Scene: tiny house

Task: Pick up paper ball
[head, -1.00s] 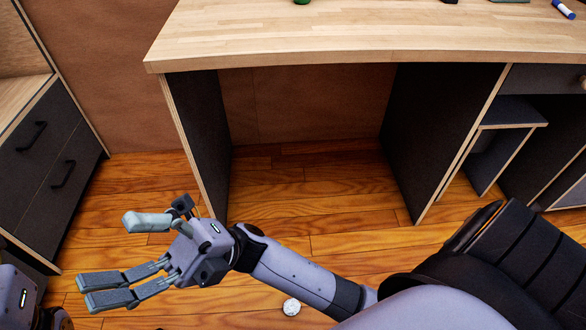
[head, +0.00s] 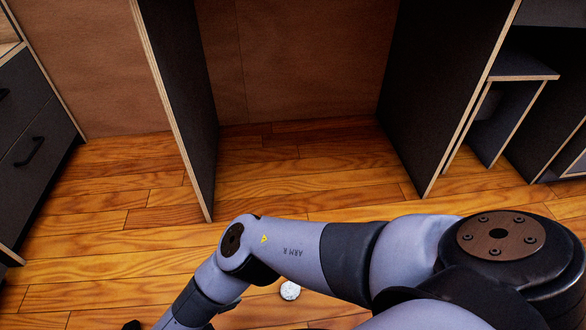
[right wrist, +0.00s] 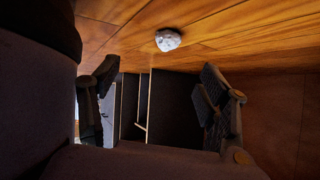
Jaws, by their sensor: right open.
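The paper ball (head: 290,290) is small, white and crumpled. It lies on the wooden floor in front of the desk, just below my right forearm in the head view. In the right wrist view the paper ball (right wrist: 168,40) shows near the top middle, on the floor that fills the top of that picture. My right gripper (right wrist: 160,85) has its fingers spread at left and right, with nothing between them and the ball beyond, apart from them. In the head view the right hand is mostly below the bottom edge. My left gripper is not in view.
The desk's dark side panels (head: 176,95) stand on the floor with an open space between them. A dark drawer cabinet (head: 35,140) is at the left, and shelving (head: 500,120) is at the right. The floor around the ball looks clear.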

